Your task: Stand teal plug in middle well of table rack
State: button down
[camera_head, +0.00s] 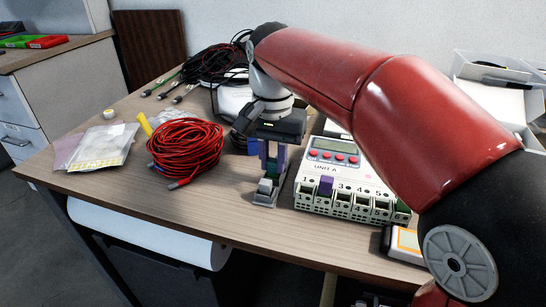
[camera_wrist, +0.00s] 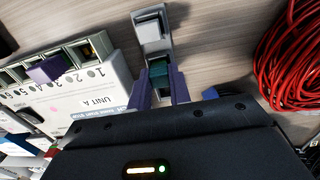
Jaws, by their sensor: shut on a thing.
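The teal plug (camera_wrist: 158,70) is between the two purple fingers of my gripper (camera_wrist: 160,82) in the wrist view. My gripper is shut on it. The small grey table rack (camera_wrist: 152,42) lies directly beyond and under the plug, and a grey block (camera_wrist: 150,24) stands in its far end. In the head view, my gripper (camera_head: 273,168) points down over the rack (camera_head: 264,200), near the table's front edge. The fingers hide much of the plug there. The middle well is hard to make out, and I cannot tell whether the plug's lower end is inside it.
A white device marked UNIT A (camera_head: 325,182) stands close right of the rack, with a purple plug (camera_head: 326,185) in its front row. A red cable coil (camera_head: 186,147) lies to the left, with plastic bags (camera_head: 103,146) beyond. Bare table lies in front of the coil.

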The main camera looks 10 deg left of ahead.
jog(key=shift+f, duration=0.15)
jog(key=c, duration=1.1)
grip_release()
jog(key=shift+o, duration=0.2)
jog(key=shift+r+p, duration=0.4)
jog(key=shift+r, duration=3.1)
